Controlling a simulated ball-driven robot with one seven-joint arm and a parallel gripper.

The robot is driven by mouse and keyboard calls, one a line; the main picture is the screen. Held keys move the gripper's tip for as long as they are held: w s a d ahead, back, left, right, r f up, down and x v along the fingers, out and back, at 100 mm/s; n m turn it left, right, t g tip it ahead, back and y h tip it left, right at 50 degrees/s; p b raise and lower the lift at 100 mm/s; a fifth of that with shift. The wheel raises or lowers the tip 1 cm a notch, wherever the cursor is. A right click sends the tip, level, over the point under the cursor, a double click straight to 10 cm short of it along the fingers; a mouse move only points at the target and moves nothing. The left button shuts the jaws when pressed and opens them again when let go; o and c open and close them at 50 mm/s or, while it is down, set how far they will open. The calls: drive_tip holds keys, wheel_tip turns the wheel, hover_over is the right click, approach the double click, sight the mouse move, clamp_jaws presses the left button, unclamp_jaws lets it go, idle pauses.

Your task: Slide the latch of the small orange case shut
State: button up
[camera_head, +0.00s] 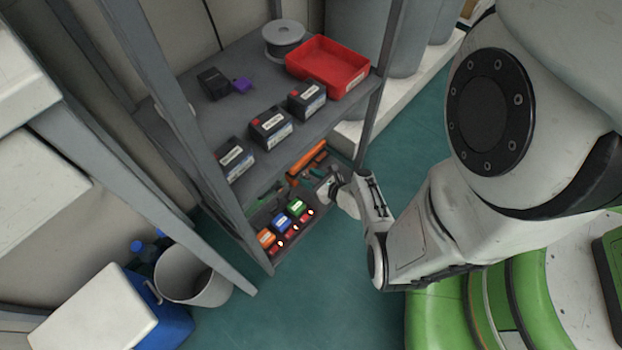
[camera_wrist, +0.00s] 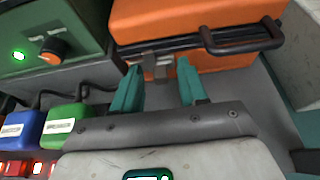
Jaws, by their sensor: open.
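The orange case (camera_wrist: 165,22) fills the top of the wrist view, with a dark handle (camera_wrist: 240,38) at its right front. A small grey metal latch (camera_wrist: 155,66) sits on its front, below the lid seam. My gripper (camera_wrist: 159,68) is open, its two teal fingers on either side of the latch with a gap between them. I cannot tell whether a finger touches the latch or case. In the head view the orange case (camera_head: 309,156) lies on the lower shelf, partly hidden, with my gripper (camera_head: 322,183) just in front.
A green box with an orange knob (camera_wrist: 53,49) stands left of the case. Blue (camera_wrist: 20,129) and green (camera_wrist: 62,123) blocks with cables sit near my gripper's left. The upper shelf holds black batteries (camera_head: 270,128) and a red bin (camera_head: 328,67). A shelf post (camera_head: 381,80) stands close.

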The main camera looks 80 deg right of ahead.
drive_tip(key=shift+c, duration=0.2)
clamp_jaws()
idle(0.4)
